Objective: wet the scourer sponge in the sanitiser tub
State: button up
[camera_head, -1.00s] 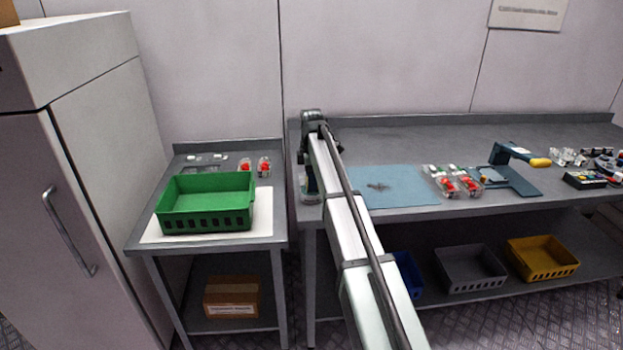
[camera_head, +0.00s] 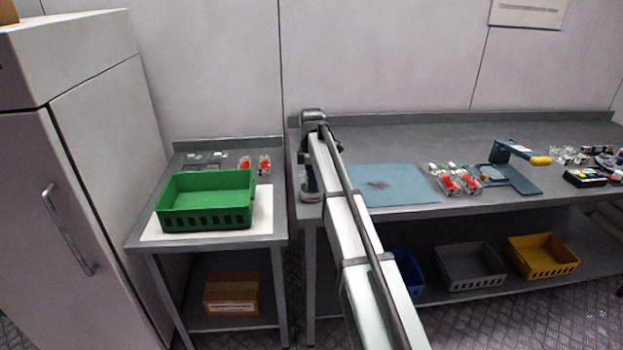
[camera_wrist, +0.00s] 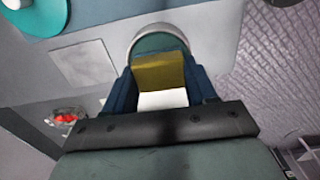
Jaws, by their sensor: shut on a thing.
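My gripper (camera_wrist: 161,88) is shut on the scourer sponge (camera_wrist: 160,72), which shows a yellow-brown part and a white part between the blue fingers in the wrist view. Just beyond the sponge is the sanitiser tub, a round tub with a pale rim (camera_wrist: 158,28) and teal inside. The sponge overlaps the tub's opening in this view. I cannot tell whether it touches the liquid. In the head view my gripper (camera_head: 311,188) points down at the left front corner of the long bench, and the sponge and most of the tub are hidden there.
A green crate (camera_head: 207,213) stands on a white mat on the left side table. A blue mat (camera_head: 385,186) lies right of my arm, with several red-berry punnets (camera_head: 460,184) and a blue stand with a yellow handle (camera_head: 514,180) beyond. A tall cabinet (camera_head: 90,180) stands at far left.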

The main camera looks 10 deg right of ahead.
jog(key=shift+r, duration=0.1)
jog(key=shift+r, duration=3.4)
